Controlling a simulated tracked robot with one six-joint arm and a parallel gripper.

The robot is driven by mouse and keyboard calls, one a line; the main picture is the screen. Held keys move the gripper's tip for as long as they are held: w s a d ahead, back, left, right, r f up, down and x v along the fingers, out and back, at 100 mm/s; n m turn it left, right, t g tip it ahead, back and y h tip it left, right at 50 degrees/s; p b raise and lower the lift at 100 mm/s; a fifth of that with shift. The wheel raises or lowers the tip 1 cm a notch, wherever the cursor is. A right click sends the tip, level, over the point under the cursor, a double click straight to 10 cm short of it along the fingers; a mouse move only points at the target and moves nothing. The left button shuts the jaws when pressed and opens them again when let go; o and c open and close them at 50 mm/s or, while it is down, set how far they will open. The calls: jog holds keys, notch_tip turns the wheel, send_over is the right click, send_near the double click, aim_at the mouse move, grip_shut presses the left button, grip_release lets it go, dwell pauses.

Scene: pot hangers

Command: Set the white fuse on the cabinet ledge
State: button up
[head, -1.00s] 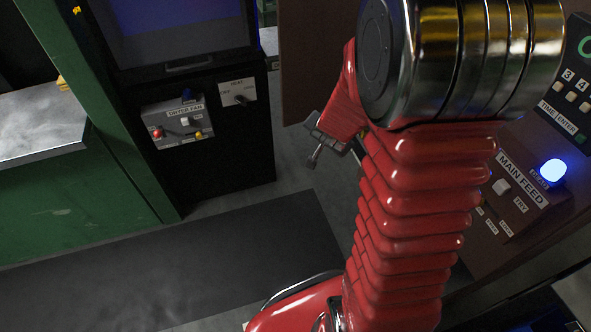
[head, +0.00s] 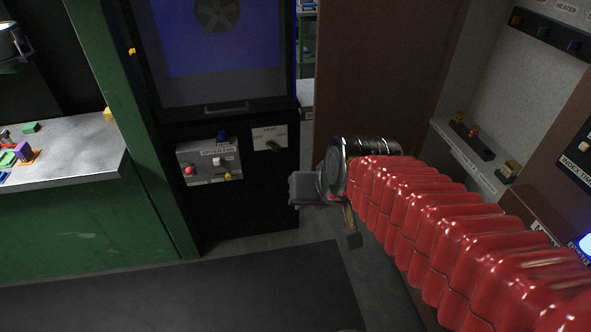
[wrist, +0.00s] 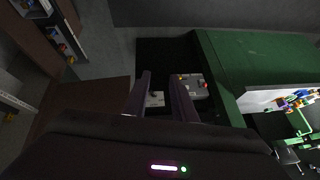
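I cannot make out a white fuse in either view. A pale ledge (head: 455,150) with a label along its front runs along the grey cabinet at the right of the head view. On it are a dark holder (head: 474,141) with yellow and red pieces and a small yellow-and-black piece (head: 508,171). My gripper, at the end of my red arm, is left of this ledge in the head view. In the wrist view my gripper (wrist: 161,84) has its two dark fingers apart, with nothing seen between them but the distant panel.
A green-sided bench (head: 75,143) with coloured pieces is at left. A brown panel (head: 385,80) stands between machine and ledge. The dark floor mat (head: 190,295) is clear.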

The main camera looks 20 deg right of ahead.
jog(key=s+r+n, duration=0.2)
jog(key=s, duration=0.6)
jog(key=shift+a+r+g+h, duration=0.2)
jog(key=shift+a+g+h, duration=0.1)
jog(key=shift+a+g, duration=0.1)
jog(key=shift+d, duration=0.1)
